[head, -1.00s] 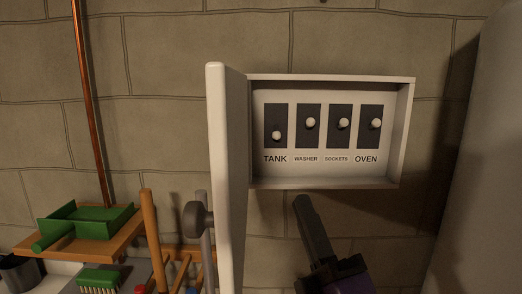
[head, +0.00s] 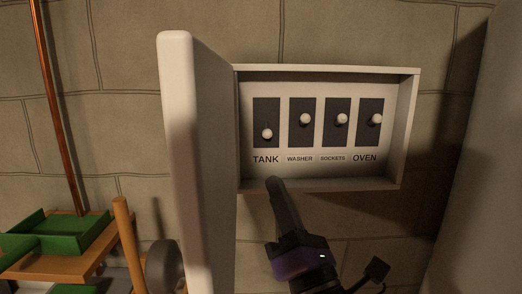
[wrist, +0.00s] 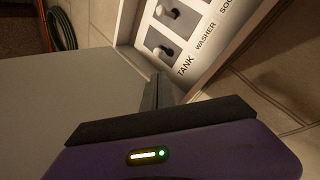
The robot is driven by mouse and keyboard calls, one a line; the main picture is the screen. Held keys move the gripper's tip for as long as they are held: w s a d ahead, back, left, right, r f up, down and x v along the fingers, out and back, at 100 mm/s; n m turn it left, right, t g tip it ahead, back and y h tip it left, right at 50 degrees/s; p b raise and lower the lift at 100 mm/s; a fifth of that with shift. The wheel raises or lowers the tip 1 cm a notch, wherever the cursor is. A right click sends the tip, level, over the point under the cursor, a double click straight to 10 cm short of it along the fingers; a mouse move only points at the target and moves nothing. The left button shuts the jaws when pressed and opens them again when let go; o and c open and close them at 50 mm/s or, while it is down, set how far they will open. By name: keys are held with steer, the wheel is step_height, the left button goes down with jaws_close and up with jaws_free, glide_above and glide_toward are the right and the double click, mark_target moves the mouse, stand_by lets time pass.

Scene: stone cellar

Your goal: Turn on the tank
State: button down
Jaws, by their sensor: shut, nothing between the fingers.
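The tank switch (head: 267,134) is the leftmost of the switches in an open white wall box. Its pale knob sits low in its dark slot, above the label TANK; the other knobs sit higher. In the wrist view the tank switch (wrist: 161,50) shows just beyond my fingers. My gripper (head: 273,181) is shut and empty, its fingertips just below the box's lower edge, under the TANK label. It also shows in the wrist view (wrist: 158,78), apart from the knob.
The box door (head: 180,160) stands open at the left, close to my gripper. The washer (head: 305,119), sockets (head: 341,119) and oven (head: 376,119) switches sit to the right. A wooden shelf (head: 70,258) with a green tray (head: 75,232) is at lower left.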

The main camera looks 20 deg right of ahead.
mark_target(267, 129)
steer(key=p+x, duration=0.2)
steer(key=x, duration=0.8)
steer(key=shift+d+r+p, duration=0.1)
steer(key=shift+p, duration=0.25)
steer(key=shift+s+r, duration=0.1)
steer(key=shift+g+p, duration=0.3)
steer(key=shift+p, duration=0.2)
